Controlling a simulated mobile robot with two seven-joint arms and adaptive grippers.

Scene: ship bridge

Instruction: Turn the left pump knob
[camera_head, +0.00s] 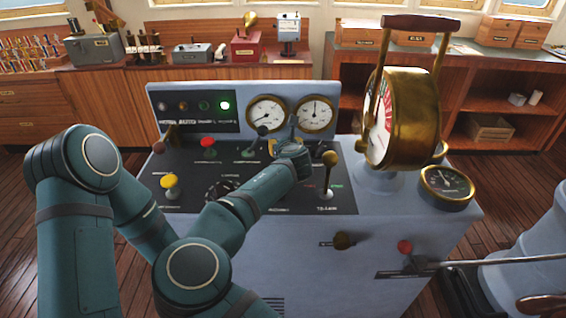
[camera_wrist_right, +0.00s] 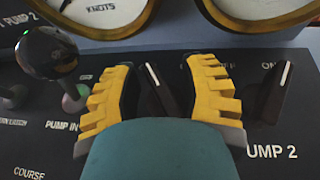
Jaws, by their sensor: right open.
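The left pump knob (camera_wrist_right: 155,88) is a dark knob with a white line on its top edge, in the right wrist view. My right gripper (camera_wrist_right: 168,88) is open, with one yellow-padded finger on each side of this knob. I cannot tell whether either finger touches it. A similar knob (camera_wrist_right: 276,92) stands to the right, outside the fingers, above a "PUMP 2" label partly cut off by the gripper. In the head view my right gripper (camera_head: 284,147) is over the console below the gauges, and the left knob is hidden there. My left gripper is not in view.
A black ball-topped lever (camera_wrist_right: 47,55) stands close left of the gripper. Two round gauges (camera_head: 267,113) rise just behind it. A large brass telegraph (camera_head: 405,115) and a throttle lever (camera_head: 329,170) are to the right. A yellow button (camera_head: 169,182) is on the left.

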